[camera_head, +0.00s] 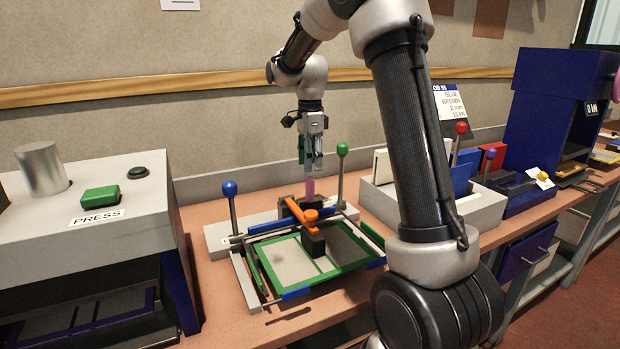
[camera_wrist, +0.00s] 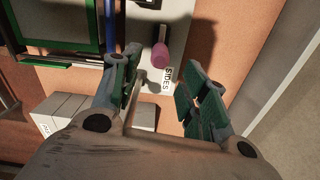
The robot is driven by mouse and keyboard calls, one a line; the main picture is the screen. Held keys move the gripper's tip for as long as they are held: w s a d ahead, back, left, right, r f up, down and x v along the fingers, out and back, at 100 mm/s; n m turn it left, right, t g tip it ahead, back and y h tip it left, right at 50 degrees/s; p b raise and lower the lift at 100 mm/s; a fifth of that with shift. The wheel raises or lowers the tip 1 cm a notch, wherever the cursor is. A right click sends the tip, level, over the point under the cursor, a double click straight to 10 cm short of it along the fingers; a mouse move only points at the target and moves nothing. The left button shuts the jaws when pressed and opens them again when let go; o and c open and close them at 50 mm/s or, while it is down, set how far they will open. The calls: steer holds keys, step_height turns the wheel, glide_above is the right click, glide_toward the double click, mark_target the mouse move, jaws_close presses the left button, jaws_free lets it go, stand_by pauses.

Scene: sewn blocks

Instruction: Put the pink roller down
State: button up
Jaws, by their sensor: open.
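The pink roller (camera_wrist: 160,54) shows in the wrist view beyond my fingertips, on or just over the pale grey plate (camera_wrist: 142,85), beside a label reading SIDES. In the head view the pink roller (camera_head: 310,187) is a small pink shape just below my gripper (camera_head: 312,164). In the wrist view my gripper (camera_wrist: 158,72) has its two green-padded fingers spread apart, with nothing between them. Whether the roller touches the plate is hard to tell.
A green frame (camera_head: 290,258) with an orange handle (camera_head: 298,222) stands in front of my gripper. Levers with a blue knob (camera_head: 229,188) and a green knob (camera_head: 342,149) rise on either side. A press (camera_head: 90,210) stands left, and a grey holder (camera_head: 478,208) right.

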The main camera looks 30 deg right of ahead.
steer(key=s+r+n+t, duration=0.2)
steer(key=s+r+n, duration=0.5)
steer(key=s+r, duration=0.45)
steer(key=s+f+n+t, duration=0.1)
steer(key=s+f+n, duration=0.1)
steer(key=s+n, duration=0.4)
steer(key=s+a+f+n+t, duration=0.1)
steer(key=s+f+n, duration=0.2)
steer(key=s, duration=1.2)
steer(key=n, duration=0.3)
steer(key=shift+f+n, duration=0.3)
steer(key=shift+n, duration=0.1)
